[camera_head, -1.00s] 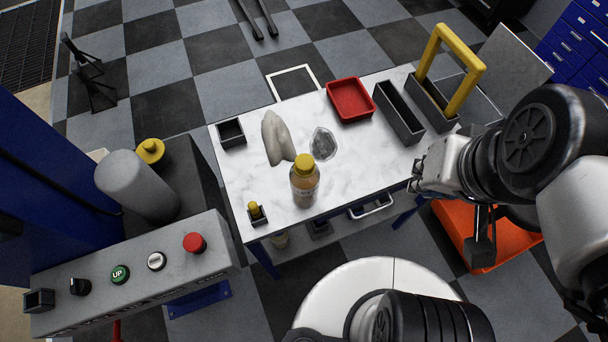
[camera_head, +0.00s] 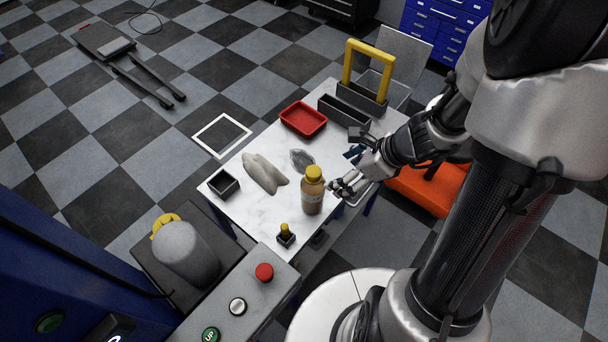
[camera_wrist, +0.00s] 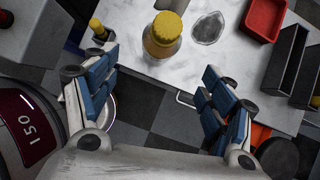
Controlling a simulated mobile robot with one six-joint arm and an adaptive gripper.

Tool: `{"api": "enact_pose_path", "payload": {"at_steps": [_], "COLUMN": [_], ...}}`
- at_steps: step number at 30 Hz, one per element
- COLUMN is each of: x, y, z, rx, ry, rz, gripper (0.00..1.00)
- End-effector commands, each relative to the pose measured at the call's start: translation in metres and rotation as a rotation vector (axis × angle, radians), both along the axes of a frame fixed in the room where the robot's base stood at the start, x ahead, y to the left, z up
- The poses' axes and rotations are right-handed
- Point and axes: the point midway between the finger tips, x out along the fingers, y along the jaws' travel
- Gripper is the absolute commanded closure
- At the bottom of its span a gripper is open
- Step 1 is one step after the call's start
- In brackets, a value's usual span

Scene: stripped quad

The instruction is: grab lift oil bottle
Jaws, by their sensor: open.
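The oil bottle (camera_head: 313,196), amber with a yellow cap, stands upright near the front edge of the white table (camera_head: 235,202). In the wrist view the bottle (camera_wrist: 161,42) shows from above, beyond and between my fingers. My gripper (camera_head: 340,190) is just right of the bottle in the head view. In the wrist view my gripper (camera_wrist: 160,85) has its blue-padded fingers wide apart with nothing between them. The fingers do not appear to touch the bottle.
A grey rag (camera_head: 264,174), a dark stain-like patch (camera_head: 301,159), a red tray (camera_head: 303,118) and black bins (camera_head: 343,112) lie farther back. A control box with buttons (camera_head: 238,305) is at front left.

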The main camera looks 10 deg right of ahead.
Motion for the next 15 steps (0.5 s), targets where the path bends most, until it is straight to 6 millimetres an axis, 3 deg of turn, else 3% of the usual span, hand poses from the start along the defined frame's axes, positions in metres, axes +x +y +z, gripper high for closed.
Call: {"api": "enact_pose_path", "payload": {"at_steps": [1, 9, 15], "x": [0.003, 0.025, 0.037], "y": [0.006, 0.030, 0.041], "z": [-0.014, -0.065, -0.088], "rx": [0.002, -0.001, -0.002], "ry": [0.004, 0.002, 0.000], "rz": [0.006, 0.009, 0.010], "gripper": [0.18, 0.18, 0.18]}}
